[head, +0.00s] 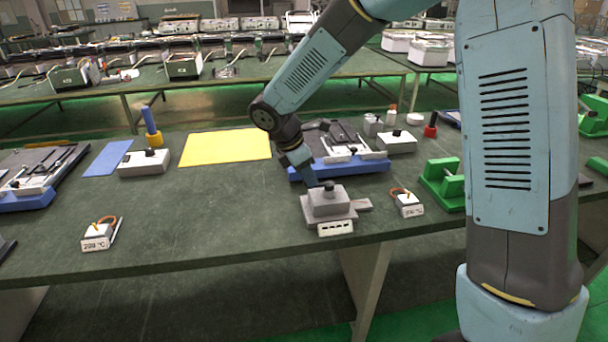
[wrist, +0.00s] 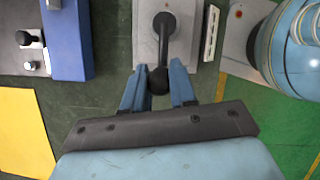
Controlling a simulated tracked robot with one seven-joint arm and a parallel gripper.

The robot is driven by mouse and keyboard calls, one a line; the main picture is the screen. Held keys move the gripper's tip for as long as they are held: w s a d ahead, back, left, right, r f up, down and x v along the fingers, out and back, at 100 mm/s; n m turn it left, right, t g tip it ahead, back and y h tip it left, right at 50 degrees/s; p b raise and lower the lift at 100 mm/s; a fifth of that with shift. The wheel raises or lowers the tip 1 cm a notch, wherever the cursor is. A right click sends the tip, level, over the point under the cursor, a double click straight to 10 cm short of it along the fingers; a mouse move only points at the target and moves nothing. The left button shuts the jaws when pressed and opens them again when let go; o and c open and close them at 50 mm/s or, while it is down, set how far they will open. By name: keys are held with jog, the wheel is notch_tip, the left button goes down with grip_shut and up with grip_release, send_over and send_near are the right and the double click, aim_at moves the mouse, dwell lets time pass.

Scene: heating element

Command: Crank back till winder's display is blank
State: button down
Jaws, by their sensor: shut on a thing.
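The winder (head: 331,203) is a grey box on a grey base near the front edge of the green table. Its pale display (head: 335,228) faces front with small dark marks, too small to read; it also shows in the wrist view (wrist: 211,33). The crank (wrist: 163,40) is a dark arm running from a round hub down to a black knob (wrist: 158,82). My gripper (wrist: 157,76) is shut on the crank's knob, with one blue finger on each side. In the head view my gripper (head: 311,178) is above the winder's back left side, and the knob is hidden.
A blue-based device (head: 340,172) stands close behind the winder. Small meters stand to the right (head: 407,203) and far left (head: 98,236). A green stand (head: 442,185) is farther right. A yellow sheet (head: 226,148) lies behind left. The table left of the winder is clear.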

jog(key=c, duration=0.9)
grip_release()
jog(key=shift+s, duration=0.1)
jog(key=v, duration=1.3)
jog(key=shift+r, duration=0.3)
jog(key=shift+a, duration=0.1)
jog(key=s+d+r+m+y, duration=0.1)
jog(key=s+d+r+m, duration=0.1)
jog(key=s+d+m, duration=0.3)
jog(key=d+r+m, duration=0.3)
jog(key=d, duration=0.5)
jog(key=s+d+r+m+y, duration=0.1)
jog(key=s+d+r+m, duration=0.15)
jog(key=d, duration=0.35)
jog(key=s+d+f+m+t+y, duration=0.1)
jog(key=s+d+m+t+y, duration=0.1)
jog(key=s+d+m, duration=0.9)
jog(key=shift+s+d+f+m+t, duration=0.15)
jog(key=shift+s+d+m+t, duration=0.25)
jog(key=shift+s+m+t, duration=0.4)
